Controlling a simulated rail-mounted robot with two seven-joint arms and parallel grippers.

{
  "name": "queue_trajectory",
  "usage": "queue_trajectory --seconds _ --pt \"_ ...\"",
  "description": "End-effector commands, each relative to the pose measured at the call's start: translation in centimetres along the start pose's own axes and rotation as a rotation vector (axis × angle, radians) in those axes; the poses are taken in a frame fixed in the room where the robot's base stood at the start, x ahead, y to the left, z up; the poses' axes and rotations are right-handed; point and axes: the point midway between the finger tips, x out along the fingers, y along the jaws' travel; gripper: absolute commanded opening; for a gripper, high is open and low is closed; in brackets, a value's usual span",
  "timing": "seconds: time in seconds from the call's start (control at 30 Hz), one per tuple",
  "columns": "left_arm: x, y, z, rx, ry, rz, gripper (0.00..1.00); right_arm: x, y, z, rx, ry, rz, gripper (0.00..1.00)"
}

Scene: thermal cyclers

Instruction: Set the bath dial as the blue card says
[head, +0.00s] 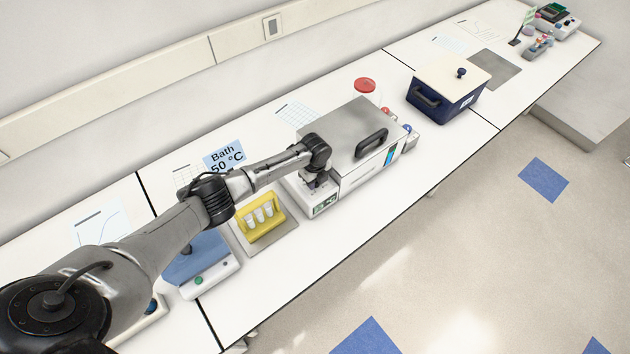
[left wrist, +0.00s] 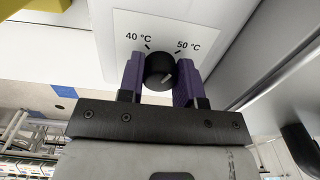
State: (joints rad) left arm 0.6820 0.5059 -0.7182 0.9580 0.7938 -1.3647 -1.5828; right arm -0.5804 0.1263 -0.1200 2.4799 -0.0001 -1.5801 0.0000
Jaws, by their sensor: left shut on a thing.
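The blue card (head: 224,157) stands behind my left arm and reads "Bath 50 °C". The water bath (head: 352,128) is a grey-lidded box with a black handle, in the middle of the bench. My left gripper (head: 318,182) is over the low panel at the bath's left end. In the left wrist view the purple fingers (left wrist: 160,78) are shut on the black round dial (left wrist: 159,68), one on each side. Labels "40 °C" and "50 °C" flank it, each with a tick. A pale pointer line shows on the dial; its exact setting is hard to tell.
A yellow rack (head: 262,220) with white tubes stands left of the bath. A blue-topped device (head: 202,262) is further left, under my arm. A dark blue lidded box (head: 447,88) and a red round object (head: 365,85) are beyond the bath.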

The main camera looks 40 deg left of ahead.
Motion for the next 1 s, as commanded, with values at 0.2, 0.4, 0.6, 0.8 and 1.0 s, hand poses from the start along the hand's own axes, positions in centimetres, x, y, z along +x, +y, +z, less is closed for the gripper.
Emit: queue_trajectory --seconds 0.2,0.4,0.6,0.8,1.0 --pt "-0.11 -0.16 -0.09 0.153 0.002 -0.003 0.09 0.49 -0.01 0.16 0.0 0.0 0.0 0.43" --pt "-0.15 -0.16 -0.09 0.251 0.001 -0.002 0.09 0.73 -0.09 0.22 0.002 0.0 -0.002 0.43" --pt "-0.21 -0.18 -0.09 0.306 0.001 -0.002 0.09 0.85 -0.23 0.22 0.006 0.001 -0.005 0.43" --pt "-0.26 -0.19 -0.09 0.325 0.001 -0.003 0.09 0.87 -0.33 0.21 0.009 0.002 -0.008 0.43" --pt "-0.28 -0.2 -0.09 0.327 0.001 -0.003 0.09 0.86 -0.32 0.21 0.009 0.002 -0.007 0.43"
